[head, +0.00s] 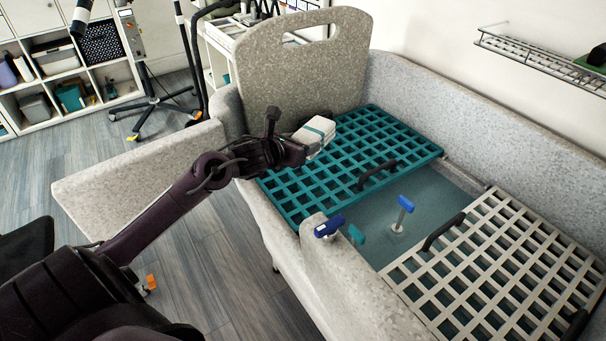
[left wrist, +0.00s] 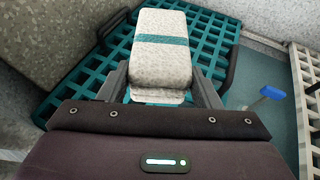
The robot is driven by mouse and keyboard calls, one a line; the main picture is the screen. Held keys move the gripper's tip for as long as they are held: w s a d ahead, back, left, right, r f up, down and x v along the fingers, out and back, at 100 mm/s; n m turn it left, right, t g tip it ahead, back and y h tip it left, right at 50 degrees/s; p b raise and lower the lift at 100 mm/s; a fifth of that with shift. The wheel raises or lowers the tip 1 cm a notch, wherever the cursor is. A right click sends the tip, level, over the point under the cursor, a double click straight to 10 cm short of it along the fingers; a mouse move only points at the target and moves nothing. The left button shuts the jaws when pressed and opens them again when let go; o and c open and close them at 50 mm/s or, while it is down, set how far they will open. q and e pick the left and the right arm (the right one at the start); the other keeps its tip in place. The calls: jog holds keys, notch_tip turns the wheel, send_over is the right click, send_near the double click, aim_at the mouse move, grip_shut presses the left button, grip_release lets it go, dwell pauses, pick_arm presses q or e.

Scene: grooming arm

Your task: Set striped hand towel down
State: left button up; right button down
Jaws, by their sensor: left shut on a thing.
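The striped hand towel (head: 315,133) is folded, whitish with a teal stripe. My left gripper (head: 300,146) is shut on it, over the teal grate near the back of the tub. In the left wrist view the towel (left wrist: 160,50) sticks out from between the two fingers (left wrist: 160,90), with teal grate bars behind it. I cannot tell whether the towel touches the grate. My right gripper is in neither view.
The teal grate (head: 413,152) has a dark handle. A beige grate (head: 500,265) covers the tub's near right, with open basin (head: 440,205) between them. A speckled upright panel (head: 290,75) stands behind the towel. A wire shelf (head: 530,55) hangs at right.

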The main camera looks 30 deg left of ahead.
pick_arm(q)
notch_tip(320, 180, down, 6)
jog(key=shift+r, duration=0.25)
notch_tip(320, 180, down, 5)
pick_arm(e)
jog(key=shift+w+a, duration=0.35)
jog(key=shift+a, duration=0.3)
pick_arm(q)
jog(key=shift+b, duration=0.3)
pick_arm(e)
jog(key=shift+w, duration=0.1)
